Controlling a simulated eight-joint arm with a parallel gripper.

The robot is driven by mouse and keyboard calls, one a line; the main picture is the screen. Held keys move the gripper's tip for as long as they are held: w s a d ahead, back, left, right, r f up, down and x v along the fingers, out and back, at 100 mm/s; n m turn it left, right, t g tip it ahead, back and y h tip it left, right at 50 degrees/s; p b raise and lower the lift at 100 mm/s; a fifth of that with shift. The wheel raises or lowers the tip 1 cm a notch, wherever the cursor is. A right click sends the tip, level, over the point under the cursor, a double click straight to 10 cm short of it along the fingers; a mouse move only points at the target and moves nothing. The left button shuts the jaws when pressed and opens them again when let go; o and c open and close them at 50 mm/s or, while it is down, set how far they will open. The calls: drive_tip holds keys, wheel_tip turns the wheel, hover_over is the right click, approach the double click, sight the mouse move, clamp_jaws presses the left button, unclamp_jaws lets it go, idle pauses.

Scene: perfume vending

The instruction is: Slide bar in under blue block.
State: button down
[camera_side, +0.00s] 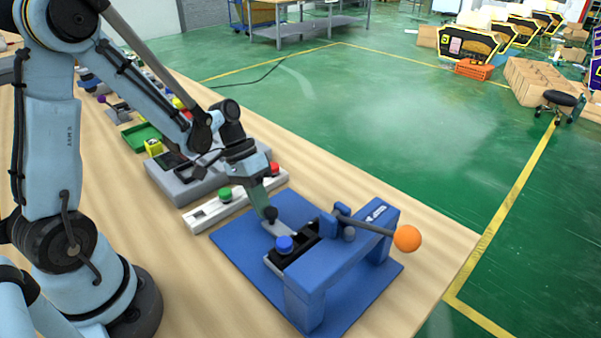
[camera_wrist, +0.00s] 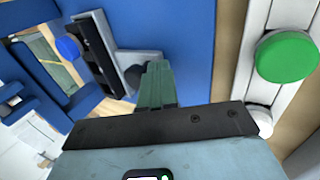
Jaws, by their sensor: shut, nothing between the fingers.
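The blue block (camera_side: 340,258) is a bridge-like piece standing on a blue mat (camera_side: 240,250), with a lever and an orange ball on top. A flat grey bar (camera_side: 290,229) lies on the mat on the near-gripper side of the block; in the wrist view the bar (camera_wrist: 140,62) has a dark knob (camera_wrist: 134,76) at its end. A black slotted piece (camera_side: 297,246) with a blue button (camera_side: 284,244) is beside the bar, partly under the block. My gripper (camera_side: 264,205) is shut and empty, its fingertips close to the knob; contact cannot be told.
A white strip (camera_side: 205,214) with a green button (camera_side: 225,194) and a red button (camera_side: 275,168) lies just behind the mat. A grey box (camera_side: 172,180) is beyond it. The table's right edge is close past the block. The mat's front left is clear.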

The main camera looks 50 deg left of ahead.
sight(295, 234)
drive_tip(key=shift+d, duration=1.35)
drive_tip(key=shift+d, duration=3.6)
drive_tip(key=shift+a, duration=0.65)
wheel_tip(295, 234, up, 8)
